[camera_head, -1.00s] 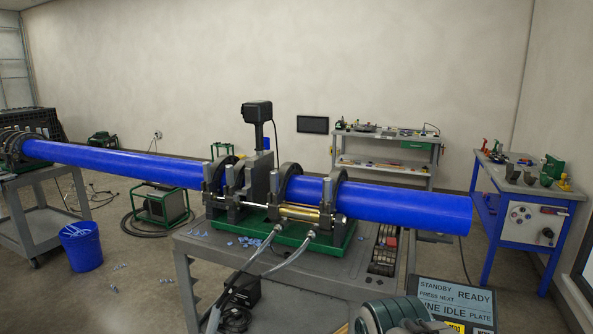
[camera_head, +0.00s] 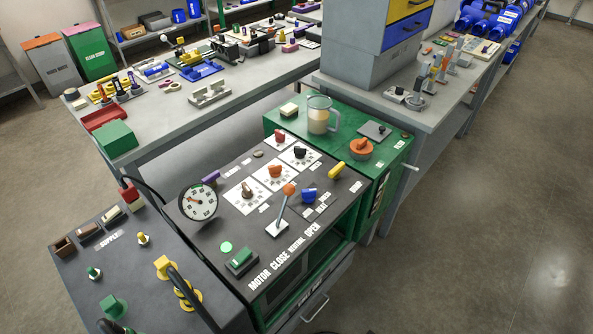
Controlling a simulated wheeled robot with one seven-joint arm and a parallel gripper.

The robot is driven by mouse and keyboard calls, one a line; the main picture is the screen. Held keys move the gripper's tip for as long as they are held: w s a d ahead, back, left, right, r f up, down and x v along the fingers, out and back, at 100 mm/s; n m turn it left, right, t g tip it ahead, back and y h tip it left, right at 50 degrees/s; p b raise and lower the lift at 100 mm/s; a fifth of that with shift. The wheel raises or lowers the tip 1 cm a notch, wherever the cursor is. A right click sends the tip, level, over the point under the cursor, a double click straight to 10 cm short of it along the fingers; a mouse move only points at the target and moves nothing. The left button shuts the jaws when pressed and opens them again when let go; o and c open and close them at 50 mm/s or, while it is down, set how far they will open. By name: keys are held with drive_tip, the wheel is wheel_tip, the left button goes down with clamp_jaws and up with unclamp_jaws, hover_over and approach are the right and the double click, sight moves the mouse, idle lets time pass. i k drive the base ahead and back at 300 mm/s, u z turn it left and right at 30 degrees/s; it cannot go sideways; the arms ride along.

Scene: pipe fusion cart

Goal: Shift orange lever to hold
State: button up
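A lever with an orange ball knob (camera_head: 289,189) stands on the dark top of the control cart (camera_head: 217,215) in the middle of the view. Its grey shaft rises from a white base plate (camera_head: 277,230) and leans up and to the right. Printed words at the panel's front edge read MOTOR, CLOSE, NEUTRAL, OPEN; I cannot read a hold mark. Other orange parts are a knob on a white dial plate (camera_head: 275,171) and a round orange valve-like handle (camera_head: 361,147) on the green section behind. My gripper is not in view.
Close around the lever are a blue knob (camera_head: 309,195), a brown knob (camera_head: 247,190), a yellow handle (camera_head: 337,170), a round gauge (camera_head: 198,202) and a green switch (camera_head: 241,260). A dark supply panel stands at left. Open floor (camera_head: 500,220) lies to the right.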

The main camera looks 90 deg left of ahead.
sight(289, 189)
drive_tip(key=u, duration=3.2)
drive_tip(key=k, duration=0.25)
drive_tip(key=u, duration=0.35)
drive_tip(key=i, duration=0.9)
drive_tip(key=z, duration=0.15)
